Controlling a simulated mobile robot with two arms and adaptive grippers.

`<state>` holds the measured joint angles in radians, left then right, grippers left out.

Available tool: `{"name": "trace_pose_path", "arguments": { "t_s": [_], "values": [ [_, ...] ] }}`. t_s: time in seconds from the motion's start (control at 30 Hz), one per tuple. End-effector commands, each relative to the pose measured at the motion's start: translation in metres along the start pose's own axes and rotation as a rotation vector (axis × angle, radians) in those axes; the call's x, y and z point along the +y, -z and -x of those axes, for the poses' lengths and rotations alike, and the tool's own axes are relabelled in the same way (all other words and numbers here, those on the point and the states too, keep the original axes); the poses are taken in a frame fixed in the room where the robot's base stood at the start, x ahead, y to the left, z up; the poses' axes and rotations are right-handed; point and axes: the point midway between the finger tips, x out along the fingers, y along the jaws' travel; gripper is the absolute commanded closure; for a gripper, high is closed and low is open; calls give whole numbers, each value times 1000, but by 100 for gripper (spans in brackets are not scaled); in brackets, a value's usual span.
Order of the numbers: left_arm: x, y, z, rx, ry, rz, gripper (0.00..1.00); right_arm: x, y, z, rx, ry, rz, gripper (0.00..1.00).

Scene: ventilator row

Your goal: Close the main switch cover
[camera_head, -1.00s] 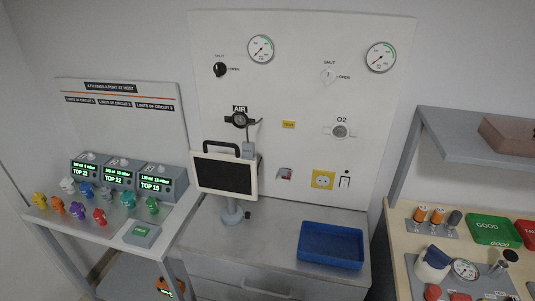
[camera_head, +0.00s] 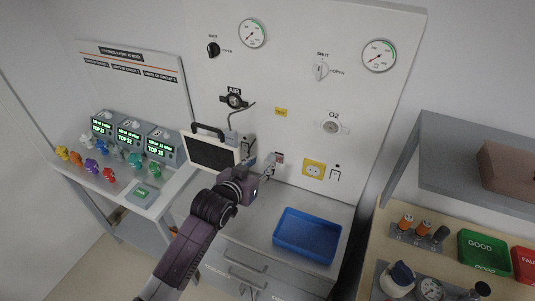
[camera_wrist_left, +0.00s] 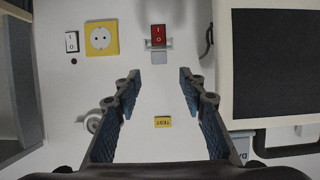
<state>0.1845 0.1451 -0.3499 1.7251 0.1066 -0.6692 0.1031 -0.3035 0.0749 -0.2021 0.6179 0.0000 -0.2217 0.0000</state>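The main switch is a small red rocker (camera_wrist_left: 158,35) on the pale wall panel, bare to view in the left wrist view. A light grey bracket and small flap (camera_wrist_left: 167,53) adjoin it; I cannot tell surely how the cover is turned. In the head view the switch (camera_head: 279,158) sits right by my left gripper's tip. My left gripper (camera_wrist_left: 159,78) is open, with nothing between its fingers; the switch shows beyond the gap between its fingertips. In the head view the left gripper (camera_head: 268,167) reaches up to the panel. My right gripper is not in view.
A monitor (camera_head: 212,152) stands close beside the left gripper; it also shows in the wrist view (camera_wrist_left: 285,60). A yellow socket (camera_head: 314,169) is right of the switch. A blue tray (camera_head: 307,236) lies on the grey cabinet top. A yellow TEST label (camera_wrist_left: 162,122) is on the panel.

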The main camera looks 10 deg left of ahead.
Motion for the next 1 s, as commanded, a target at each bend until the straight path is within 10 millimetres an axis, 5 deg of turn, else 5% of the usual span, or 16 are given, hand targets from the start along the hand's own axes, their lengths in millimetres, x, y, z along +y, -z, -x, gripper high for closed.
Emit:
{"name": "trace_pose_path", "arguments": {
  "t_s": [0.6,1.0],
  "values": [
    [0,0,-65,-3,0,0,62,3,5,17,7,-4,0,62],
    [0,-1,-76,-1,0,0,62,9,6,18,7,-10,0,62]
  ]
}}
